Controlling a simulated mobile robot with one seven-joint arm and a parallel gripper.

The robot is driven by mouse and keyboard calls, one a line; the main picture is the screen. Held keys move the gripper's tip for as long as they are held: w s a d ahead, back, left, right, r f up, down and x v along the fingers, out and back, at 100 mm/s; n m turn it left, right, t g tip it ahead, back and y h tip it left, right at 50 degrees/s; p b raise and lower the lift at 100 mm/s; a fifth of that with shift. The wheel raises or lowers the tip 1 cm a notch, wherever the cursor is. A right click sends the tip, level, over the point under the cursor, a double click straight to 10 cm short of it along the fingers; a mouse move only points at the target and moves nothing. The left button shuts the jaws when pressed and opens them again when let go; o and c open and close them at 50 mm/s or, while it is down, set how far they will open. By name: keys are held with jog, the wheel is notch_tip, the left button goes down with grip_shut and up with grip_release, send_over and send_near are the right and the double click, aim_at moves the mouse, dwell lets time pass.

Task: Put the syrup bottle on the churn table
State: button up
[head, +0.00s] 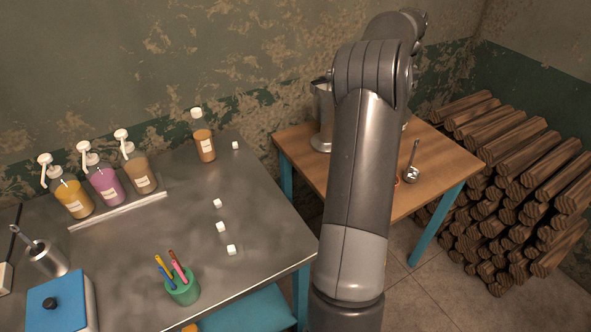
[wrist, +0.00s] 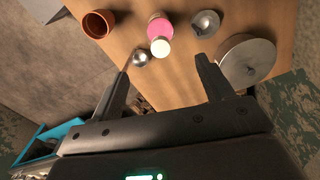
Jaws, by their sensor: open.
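A pink bottle with a white cap (wrist: 160,29) stands on the wooden table (wrist: 185,85), seen from above in the wrist view. In the head view my arm hides most of the middle of that wooden table (head: 440,150), and the bottle cannot be made out there. A bottle of brown syrup with a white cap (head: 204,145) stands on the grey metal table at the left, near the wall. I cannot tell which of these is the task's bottle. My gripper (wrist: 164,66) is open and empty, its fingers apart, with the pink bottle just beyond the fingertips.
On the wooden table are a ladle (head: 412,165), a metal vessel (head: 321,115), a brown pot (wrist: 97,23), a small metal lid (wrist: 206,22) and a round metal pot (wrist: 246,59). Pump bottles (head: 105,182) and a pen cup (head: 182,287) stand on the metal table. Firewood (head: 520,185) is stacked right.

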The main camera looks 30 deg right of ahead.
jog(key=s+a+r+n+t, duration=0.1)
jog(key=a+r+n, duration=0.2)
jog(key=a, duration=0.6)
jog(key=s+a+r+n+t, duration=0.1)
jog(key=a+r+n, duration=0.25)
jog(key=a, duration=0.55)
jog(key=a+r+n+t, duration=0.1)
jog(key=a+r+n, duration=0.2)
jog(key=a, duration=0.7)
jog(key=s+a+f+n+t, duration=0.1)
jog(key=s+a+f+n, duration=0.1)
jog(key=s+a, duration=0.4)
jog(key=s+a+f+n, duration=0.2)
jog(key=s+a+n, duration=0.3)
jog(key=a, duration=0.4)
jog(key=s+a+f+n+t, duration=0.1)
jog(key=s+a+f+n, duration=0.1)
jog(key=s+a+n, duration=0.2)
jog(key=s+a, duration=0.3)
jog(key=shift+a+t, duration=0.3)
